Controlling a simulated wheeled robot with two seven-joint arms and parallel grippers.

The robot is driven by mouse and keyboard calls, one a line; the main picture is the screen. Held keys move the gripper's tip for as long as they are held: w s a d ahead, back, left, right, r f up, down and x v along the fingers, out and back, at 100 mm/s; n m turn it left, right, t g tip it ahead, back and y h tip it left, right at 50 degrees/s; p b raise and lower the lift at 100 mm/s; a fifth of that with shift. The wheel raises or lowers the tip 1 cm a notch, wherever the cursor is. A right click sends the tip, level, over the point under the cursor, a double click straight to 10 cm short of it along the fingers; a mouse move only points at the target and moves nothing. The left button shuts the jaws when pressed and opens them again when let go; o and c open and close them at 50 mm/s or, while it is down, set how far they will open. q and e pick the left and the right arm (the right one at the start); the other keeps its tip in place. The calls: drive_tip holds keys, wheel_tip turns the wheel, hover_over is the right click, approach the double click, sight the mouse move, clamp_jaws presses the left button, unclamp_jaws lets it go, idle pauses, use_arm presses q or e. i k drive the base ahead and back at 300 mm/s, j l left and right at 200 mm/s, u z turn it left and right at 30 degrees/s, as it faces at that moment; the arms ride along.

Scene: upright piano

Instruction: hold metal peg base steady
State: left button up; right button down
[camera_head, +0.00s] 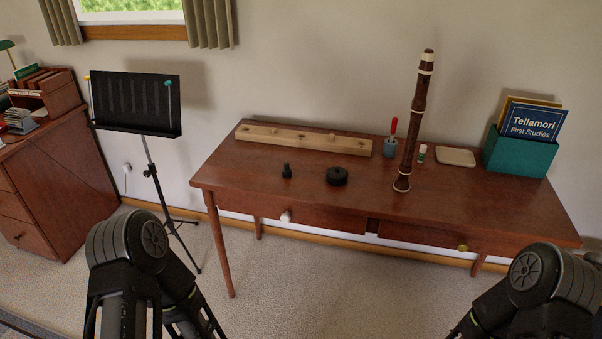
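A low black round piece (336,177), which looks like the peg base, sits flat on the brown desk (250,187) near the middle. I cannot tell its material. A small black upright piece (287,172) with a narrow top stands to its left, apart from it. A brown recorder with cream rings (419,105) stands upright on the desk to the right; whatever supports its foot is hidden. Both my arms show only as dark links at the bottom edge, in front of the desk. Neither gripper is in view, and nothing touches the black pieces.
A long wooden rack (300,139) lies along the desk's back. A music stand (135,103) is left of the desk.

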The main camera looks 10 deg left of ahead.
sight(336, 175)
drive_tip(key=i+j+z, duration=0.9)
drive_tip(key=j, duration=0.25)
drive_tip(key=i+l, duration=0.05)
